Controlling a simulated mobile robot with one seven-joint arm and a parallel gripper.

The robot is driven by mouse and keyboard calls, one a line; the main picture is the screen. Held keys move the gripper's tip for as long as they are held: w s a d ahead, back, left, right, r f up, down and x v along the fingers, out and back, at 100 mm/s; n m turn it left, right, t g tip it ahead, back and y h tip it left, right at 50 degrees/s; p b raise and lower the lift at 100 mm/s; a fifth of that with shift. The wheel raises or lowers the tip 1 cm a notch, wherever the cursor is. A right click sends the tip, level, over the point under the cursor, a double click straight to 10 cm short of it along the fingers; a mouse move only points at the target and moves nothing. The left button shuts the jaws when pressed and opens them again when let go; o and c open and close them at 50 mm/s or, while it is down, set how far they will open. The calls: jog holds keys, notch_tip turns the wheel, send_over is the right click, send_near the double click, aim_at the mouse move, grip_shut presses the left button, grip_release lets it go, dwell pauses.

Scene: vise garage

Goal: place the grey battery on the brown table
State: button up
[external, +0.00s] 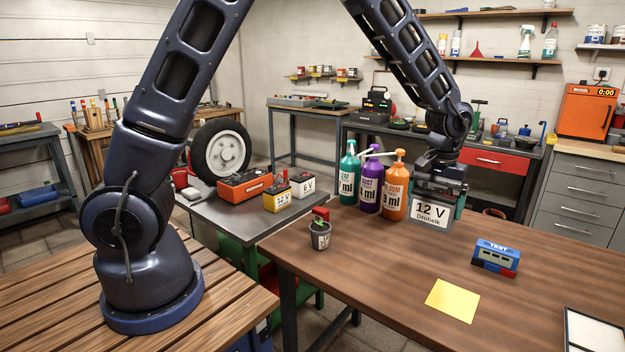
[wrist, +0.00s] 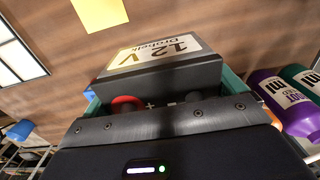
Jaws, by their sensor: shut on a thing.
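Teal (external: 348,175), purple (external: 371,183) and orange (external: 395,190) pump bottles stand close left of the battery. The middle is clear. Other batteries stand on the grey table (external: 225,215).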

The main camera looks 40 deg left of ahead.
notch_tip(320, 180, down, 11)
jog(key=shift+f, duration=0.2)
dwell(0.5)
jog(key=shift+f, duration=0.1)
jog(key=o, duration=1.4)
